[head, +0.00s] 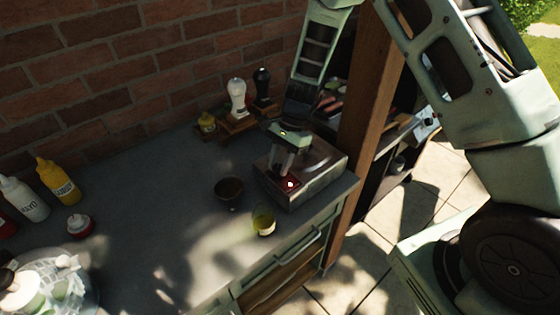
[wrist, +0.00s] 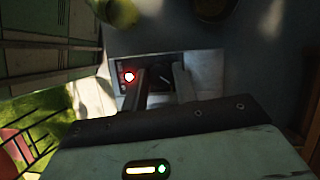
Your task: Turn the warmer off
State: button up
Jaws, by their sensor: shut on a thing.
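The warmer (head: 318,172) is a metal box near the right end of the grey counter. A small light on its front glows red (head: 290,184). The front panel and the glowing red light also show in the wrist view (wrist: 129,77). My gripper (head: 285,172) reaches down to the warmer's front, just left of the light in the head view. In the wrist view its two fingers (wrist: 160,80) are at the dark front panel, shut on what seems to be the warmer's knob. The knob is mostly hidden between the fingers.
White (head: 237,97) and black (head: 262,84) mills stand behind. A wooden post (head: 366,110) rises right of the warmer. Bottles (head: 60,182) stand far left.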

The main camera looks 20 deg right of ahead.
jog(key=n+g, duration=0.1)
jog(key=n, duration=0.2)
jog(key=shift+w+n+h, duration=0.15)
jog(key=shift+n+h, duration=0.15)
jog(key=shift+h, duration=0.1)
jog(key=shift+a+n+g+h+b, duration=0.15)
jog(key=shift+n+g+h+b, duration=0.3)
jog(key=shift+n, duration=1.35)
jog(key=o, duration=1)
jog(key=b+v, duration=0.2)
jog(key=v, duration=0.6)
jog(key=b+v, duration=0.2)
jog(key=v, duration=0.7)
jog(key=shift+w+a+r, duration=0.1)
jog(key=shift+w+r, duration=0.1)
jog(key=shift+w, duration=0.1)
